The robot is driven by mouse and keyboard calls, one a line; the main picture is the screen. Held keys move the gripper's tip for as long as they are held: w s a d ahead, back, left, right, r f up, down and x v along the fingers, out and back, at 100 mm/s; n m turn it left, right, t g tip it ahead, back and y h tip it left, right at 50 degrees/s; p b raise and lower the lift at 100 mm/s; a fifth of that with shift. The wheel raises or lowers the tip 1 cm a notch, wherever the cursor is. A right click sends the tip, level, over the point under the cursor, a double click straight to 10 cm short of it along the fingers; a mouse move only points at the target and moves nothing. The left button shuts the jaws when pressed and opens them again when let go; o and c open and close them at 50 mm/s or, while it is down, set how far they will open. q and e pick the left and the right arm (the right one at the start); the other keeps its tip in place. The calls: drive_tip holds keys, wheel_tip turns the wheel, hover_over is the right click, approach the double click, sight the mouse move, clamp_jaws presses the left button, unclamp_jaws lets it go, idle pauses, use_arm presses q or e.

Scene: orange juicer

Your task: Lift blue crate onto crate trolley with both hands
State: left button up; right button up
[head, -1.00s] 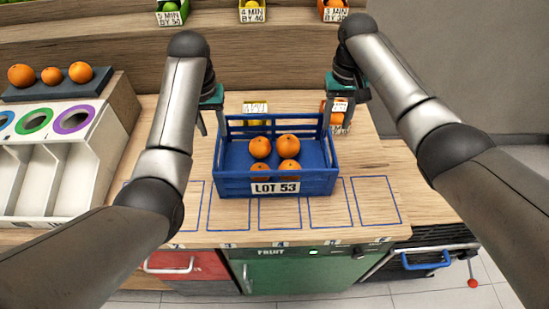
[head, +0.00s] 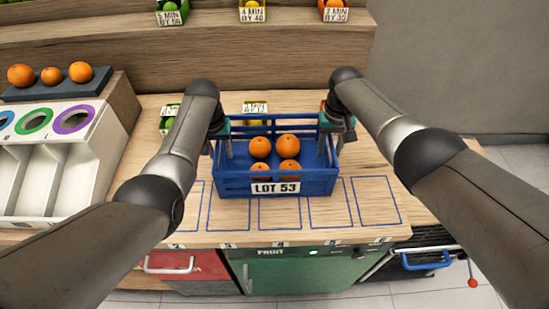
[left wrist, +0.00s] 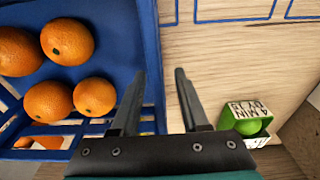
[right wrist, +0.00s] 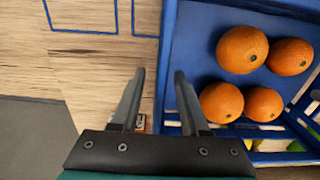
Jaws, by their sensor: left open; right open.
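The blue crate (head: 277,184) with a "LOT 53" label stands on the wooden counter and holds several oranges. My left gripper (head: 221,148) is at the crate's left side. In the left wrist view its open fingers (left wrist: 160,95) lie on either side of the crate's side wall (left wrist: 150,50). My right gripper (head: 330,146) is at the right side. In the right wrist view its open fingers (right wrist: 158,95) likewise lie on either side of the wall (right wrist: 168,45). Neither gripper is closed on the crate. I cannot identify a crate trolley.
A white bin unit (head: 60,165) with coloured rings stands left. Small labelled boxes stand behind the crate, one green (left wrist: 245,125). Blue outlined squares (head: 280,213) mark bare counter in front. A dark unit with a blue handle (head: 428,265) is at lower right.

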use_arm(q)
drive_tip(key=shift+c, duration=0.3)
use_arm(e)
drive_tip(key=shift+c, duration=0.3)
use_arm(q)
clamp_jaws()
use_arm(e)
clamp_jaws()
idle(0.5)
